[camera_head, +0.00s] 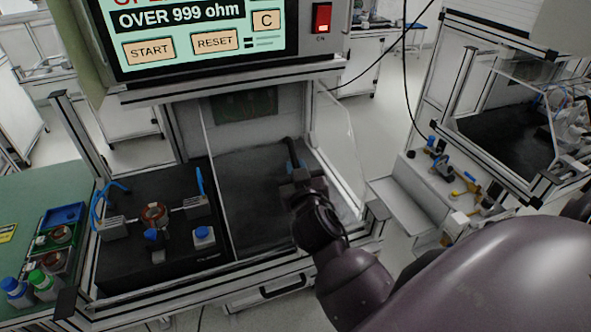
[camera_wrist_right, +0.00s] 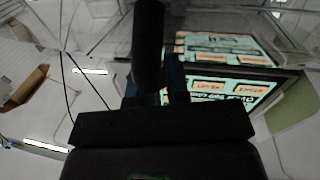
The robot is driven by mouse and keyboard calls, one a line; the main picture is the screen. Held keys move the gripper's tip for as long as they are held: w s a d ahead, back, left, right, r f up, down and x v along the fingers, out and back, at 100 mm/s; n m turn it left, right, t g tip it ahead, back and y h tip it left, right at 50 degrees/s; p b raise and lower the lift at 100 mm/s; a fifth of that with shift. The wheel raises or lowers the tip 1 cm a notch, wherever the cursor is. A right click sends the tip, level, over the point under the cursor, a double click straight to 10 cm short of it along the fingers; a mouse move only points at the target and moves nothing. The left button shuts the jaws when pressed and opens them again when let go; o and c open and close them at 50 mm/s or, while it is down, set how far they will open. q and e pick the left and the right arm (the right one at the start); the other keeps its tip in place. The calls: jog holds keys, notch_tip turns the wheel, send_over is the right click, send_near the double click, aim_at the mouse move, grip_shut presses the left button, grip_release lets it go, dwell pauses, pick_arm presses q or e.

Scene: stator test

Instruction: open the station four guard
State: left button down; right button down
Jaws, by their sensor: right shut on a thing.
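My right gripper (camera_head: 291,168) is at the guard's front area, shut on a dark bar-like handle. The handle (camera_wrist_right: 148,45) shows as a thick dark upright bar in the right wrist view. The gripper's fingers hide part of the handle. Whether this station is number four cannot be read. My left gripper is not in view.
A screen (camera_head: 190,35) reading "OVER 999 ohm" hangs above, with a red switch (camera_head: 321,17) beside it. Left of the guard, a black plate holds a copper-coloured stator (camera_head: 154,215) and a blue button (camera_head: 204,234). A green table (camera_head: 30,180) stands at left, another station (camera_head: 510,130) at right.

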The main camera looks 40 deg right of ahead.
jog(key=c, duration=1.4)
grip_release()
jog(key=shift+s+a, duration=0.1)
jog(key=shift+s, duration=0.05)
jog(key=b+v, duration=0.2)
jog(key=v, duration=0.8)
jog(key=shift+s, duration=0.25)
jog(key=shift+a, duration=0.1)
jog(key=a+f+n+g+y, duration=0.1)
jog(key=a+f+n+y, duration=0.15)
jog(key=f, duration=0.45)
jog(key=a+f+n+g+y, duration=0.1)
jog(key=f+y, duration=0.2)
jog(key=f, duration=0.4)
jog(key=s+d+f+g+y, duration=0.2)
jog(key=s+f, duration=0.4)
jog(key=f, duration=0.5)
jog(key=shift+s+d+f+n+g, duration=0.2)
jog(key=shift+s+d+n+g, duration=0.15)
jog(key=shift+s+n, duration=0.1)
